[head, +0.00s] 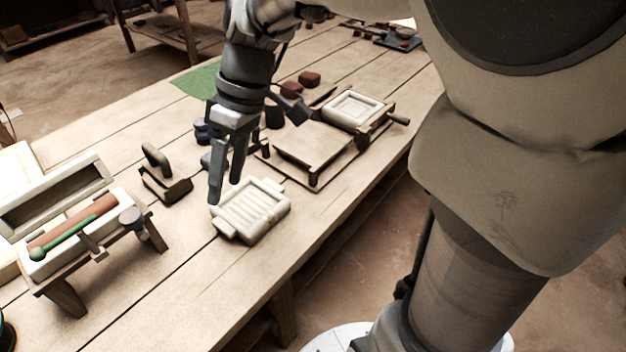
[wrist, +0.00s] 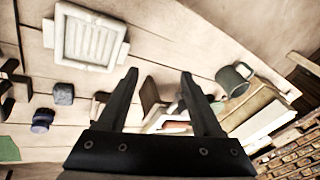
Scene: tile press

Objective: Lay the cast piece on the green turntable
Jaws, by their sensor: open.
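A reddish-brown bar (head: 75,222), which looks like the cast piece, lies in a white trough-shaped mould (head: 75,252) on a wooden stand at the left. A green-handled tool (head: 70,240) lies along it. In the wrist view the bar (wrist: 174,125) is small and partly covered beyond my fingers. My gripper (head: 226,192) is open and empty, pointing down by a white ribbed plaster block (head: 250,212); its fingers also show in the wrist view (wrist: 160,74). I cannot clearly make out a green turntable; only a dark green edge (head: 6,332) shows at the lower left.
A white hollow mould half (head: 55,195) stands behind the trough. A wooden block with a handle (head: 165,180) and a wooden press (head: 313,150) with a white mould (head: 353,107) stand nearby. A green mat (head: 197,82) lies farther back. A dark mug (wrist: 235,80) shows in the wrist view.

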